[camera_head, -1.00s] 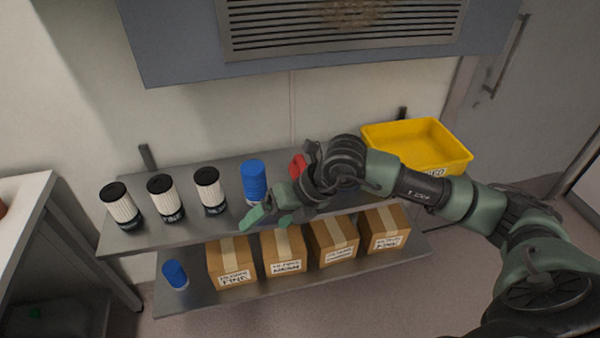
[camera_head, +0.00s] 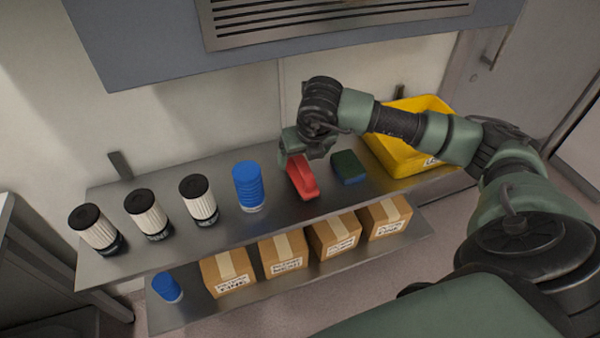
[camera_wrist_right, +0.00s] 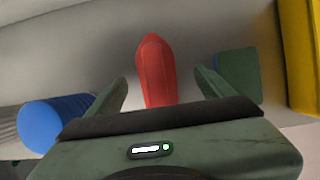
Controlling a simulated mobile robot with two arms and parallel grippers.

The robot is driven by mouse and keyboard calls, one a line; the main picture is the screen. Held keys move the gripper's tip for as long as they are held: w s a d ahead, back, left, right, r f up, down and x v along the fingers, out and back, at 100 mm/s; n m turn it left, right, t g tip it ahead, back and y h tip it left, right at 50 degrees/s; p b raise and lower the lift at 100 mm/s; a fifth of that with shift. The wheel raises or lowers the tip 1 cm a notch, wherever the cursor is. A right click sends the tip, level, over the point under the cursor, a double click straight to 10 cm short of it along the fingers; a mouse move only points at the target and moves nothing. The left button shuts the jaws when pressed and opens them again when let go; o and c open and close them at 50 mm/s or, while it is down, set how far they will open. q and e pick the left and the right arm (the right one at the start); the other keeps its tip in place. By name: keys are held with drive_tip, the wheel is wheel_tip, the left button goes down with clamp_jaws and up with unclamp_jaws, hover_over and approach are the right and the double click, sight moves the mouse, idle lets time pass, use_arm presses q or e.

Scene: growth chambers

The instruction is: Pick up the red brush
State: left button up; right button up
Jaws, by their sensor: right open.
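The red brush (camera_head: 302,179) lies on the upper metal shelf, between a blue ribbed item and a dark green and blue block. My right gripper (camera_head: 293,154) is over the brush's far end in the head view and hides part of it. In the right wrist view the brush (camera_wrist_right: 156,72) lies between the two spread fingers of the right gripper (camera_wrist_right: 161,92), with a gap on each side. The right gripper is open and holds nothing. My left gripper is not in view.
The blue ribbed item (camera_head: 248,186) stands left of the brush; the green and blue block (camera_head: 348,168) is right of it. A yellow bin (camera_head: 392,155) is farther right. Several white and black canisters (camera_head: 199,200) stand left.

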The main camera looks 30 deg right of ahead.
drive_tip(key=f, duration=0.2)
drive_tip(key=f+b, duration=0.1)
drive_tip(key=shift+w+a, duration=0.25)
drive_tip(key=shift+b+x, duration=0.35)
drive_tip(key=shift+x, duration=0.5)
drive_tip(key=shift+w+r, duration=0.1)
drive_tip(key=c, duration=1.6)
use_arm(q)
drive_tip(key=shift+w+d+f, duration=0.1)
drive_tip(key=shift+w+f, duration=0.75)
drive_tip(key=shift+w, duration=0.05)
use_arm(e)
drive_tip(key=shift+o, duration=0.2)
drive_tip(key=shift+r, duration=0.15)
